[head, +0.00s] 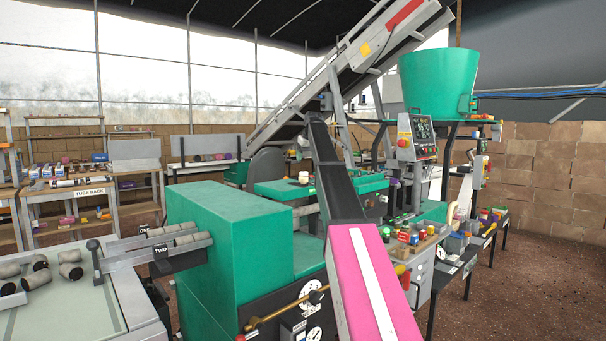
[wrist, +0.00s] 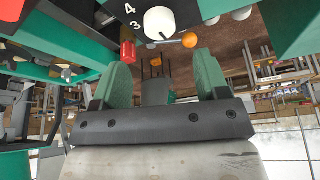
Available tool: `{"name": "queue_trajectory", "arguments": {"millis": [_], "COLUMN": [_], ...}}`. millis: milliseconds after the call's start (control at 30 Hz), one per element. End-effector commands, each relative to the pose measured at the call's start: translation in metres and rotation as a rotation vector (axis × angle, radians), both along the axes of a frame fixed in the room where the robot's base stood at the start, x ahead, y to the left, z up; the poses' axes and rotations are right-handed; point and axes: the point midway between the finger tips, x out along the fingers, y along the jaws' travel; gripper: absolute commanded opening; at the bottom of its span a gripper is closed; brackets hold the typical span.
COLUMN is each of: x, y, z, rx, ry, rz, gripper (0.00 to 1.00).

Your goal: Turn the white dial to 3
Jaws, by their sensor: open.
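The white dial (wrist: 159,23) shows near the top of the wrist view, on a dark panel. The white numerals 4 and 3 are printed to its left, the 3 close to its edge. I cannot make out where its pointer stands. My gripper (wrist: 160,66) is open, with its two green fingers apart and nothing between them. The dial lies beyond the fingertips, roughly in line with the gap, and no finger appears to touch it. In the head view I cannot clearly pick out the dial or the gripper's fingers; my arm covers part of the machine.
An orange knob (wrist: 190,40) sits right of the dial, and a red block (wrist: 127,52) is at its lower left. In the head view, a green machine housing (head: 225,240) stands left of my arm. A control box with a screen (head: 423,130) is at right.

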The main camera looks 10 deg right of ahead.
Motion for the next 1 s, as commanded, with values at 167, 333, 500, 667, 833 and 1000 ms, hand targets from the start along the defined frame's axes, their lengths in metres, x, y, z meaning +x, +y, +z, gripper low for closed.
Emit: {"name": "queue_trajectory", "arguments": {"millis": [167, 333, 500, 667, 833, 1000], "x": [0.011, 0.023, 0.030, 0.031, 0.031, 0.031], "y": [0.003, 0.005, 0.006, 0.007, 0.007, 0.007], "z": [-0.029, -0.057, -0.074, -0.078, -0.077, -0.077], "rx": [0.000, 0.000, 0.000, 0.000, 0.000, 0.000], "ry": [0.002, 0.002, 0.000, 0.000, 0.000, 0.000], "rz": [0.000, 0.000, 0.000, 0.000, 0.000, 0.000], "gripper": [0.68, 0.68, 0.68, 0.68, 0.62, 0.19]}}
